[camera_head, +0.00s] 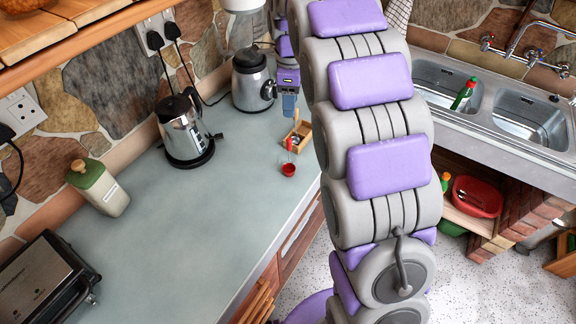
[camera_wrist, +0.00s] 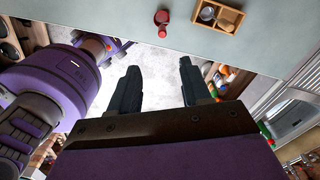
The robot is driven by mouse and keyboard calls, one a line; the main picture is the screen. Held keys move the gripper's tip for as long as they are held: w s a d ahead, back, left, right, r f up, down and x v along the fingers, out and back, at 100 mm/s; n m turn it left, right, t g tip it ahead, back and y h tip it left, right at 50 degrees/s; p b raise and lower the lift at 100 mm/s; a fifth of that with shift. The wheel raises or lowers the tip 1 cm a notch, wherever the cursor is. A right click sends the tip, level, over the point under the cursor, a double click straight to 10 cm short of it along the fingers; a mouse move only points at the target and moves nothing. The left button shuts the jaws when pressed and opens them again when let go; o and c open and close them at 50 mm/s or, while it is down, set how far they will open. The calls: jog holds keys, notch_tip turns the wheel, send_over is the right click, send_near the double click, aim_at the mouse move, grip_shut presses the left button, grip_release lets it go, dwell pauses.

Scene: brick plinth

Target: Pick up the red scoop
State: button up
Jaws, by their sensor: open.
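The scoop is apart from the fingers.
A small wooden box (camera_head: 300,134) with items stands just behind the scoop. A green-lidded canister (camera_head: 98,188) and a toaster (camera_head: 42,285) are at left. The middle counter (camera_head: 190,230) is clear.

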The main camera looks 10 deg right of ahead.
jog(key=b, duration=0.3)
send_over(289, 149)
jog(key=f, duration=1.2)
jog(key=shift+w+d+f, duration=0.15)
jog(key=shift+w+f, duration=0.05)
jog(key=shift+w, duration=0.1)
notch_tip(289, 149, down, 5)
jog(key=shift+w+f+b, duration=0.1)
jog(key=shift+w+b, duration=0.05)
jog(key=shift+b, duration=0.7)
jog(key=shift+c, duration=0.4)
grip_shut()
